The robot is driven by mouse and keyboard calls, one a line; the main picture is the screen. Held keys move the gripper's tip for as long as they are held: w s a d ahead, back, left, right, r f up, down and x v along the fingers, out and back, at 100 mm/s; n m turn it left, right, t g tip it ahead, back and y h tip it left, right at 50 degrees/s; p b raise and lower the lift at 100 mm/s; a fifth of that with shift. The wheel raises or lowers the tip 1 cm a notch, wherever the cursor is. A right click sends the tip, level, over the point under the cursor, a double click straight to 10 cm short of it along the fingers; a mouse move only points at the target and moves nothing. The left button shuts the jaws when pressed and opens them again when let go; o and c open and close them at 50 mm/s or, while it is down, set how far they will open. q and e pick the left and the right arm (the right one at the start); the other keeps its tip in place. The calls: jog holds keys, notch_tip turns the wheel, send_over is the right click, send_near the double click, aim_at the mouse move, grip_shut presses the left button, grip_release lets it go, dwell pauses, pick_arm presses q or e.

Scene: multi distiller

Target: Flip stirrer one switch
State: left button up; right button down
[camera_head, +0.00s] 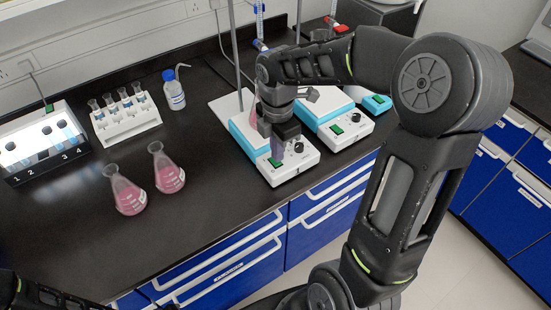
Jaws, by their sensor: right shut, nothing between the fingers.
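The left stirrer (295,171), white with a blue band, stands near the bench's front edge. Its front panel has a green switch (275,163) and a black knob. My right gripper (278,156) points down over this panel, shut and empty, with its tips at or just above the green switch. I cannot tell whether they touch it. The gripper and wrist hide much of the stirrer's top, where a pink flask partly shows. The switch's position is too small to read. Part of my left arm shows at the bottom left corner; its gripper is out of view.
A second stirrer (347,133) stands close on the right. Two pink flasks (129,196) stand on the open bench at left. Behind them are a tube rack (126,124), a blue-capped bottle (174,92) and a numbered lit box (45,150). A stand rod rises behind the left stirrer.

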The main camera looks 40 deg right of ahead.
jog(key=shift+f+b, duration=0.65)
jog(key=shift+f, duration=0.3)
dwell(0.9)
jog(key=shift+r+p, duration=2.9)
jog(key=shift+r, duration=0.65)
